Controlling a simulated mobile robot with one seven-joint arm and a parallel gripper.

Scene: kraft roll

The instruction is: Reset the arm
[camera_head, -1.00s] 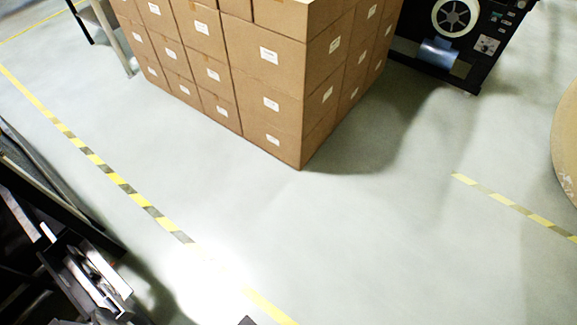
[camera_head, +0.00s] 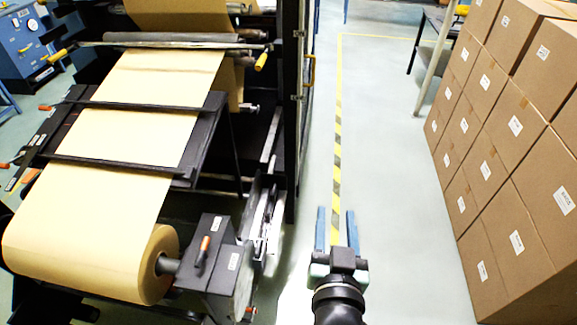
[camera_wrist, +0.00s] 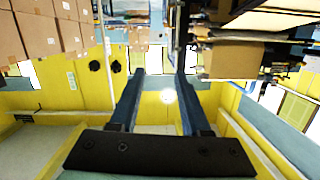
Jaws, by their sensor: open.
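My gripper (camera_head: 336,228) shows at the lower middle of the head view, with its two blue fingers apart and nothing between them. It is held out over the floor aisle, above the yellow and black floor tape (camera_head: 337,160). In the wrist view my gripper (camera_wrist: 161,75) also shows two blue fingers spread wide, with an empty gap. The lower part of my black arm shows below the gripper in the head view.
The kraft paper machine (camera_head: 210,260) with its large paper roll (camera_head: 90,255) stands left of my arm. Stacked cardboard boxes (camera_head: 490,170) stand on the right. The floor aisle (camera_head: 385,130) between them is clear. A table (camera_head: 437,45) stands at the back.

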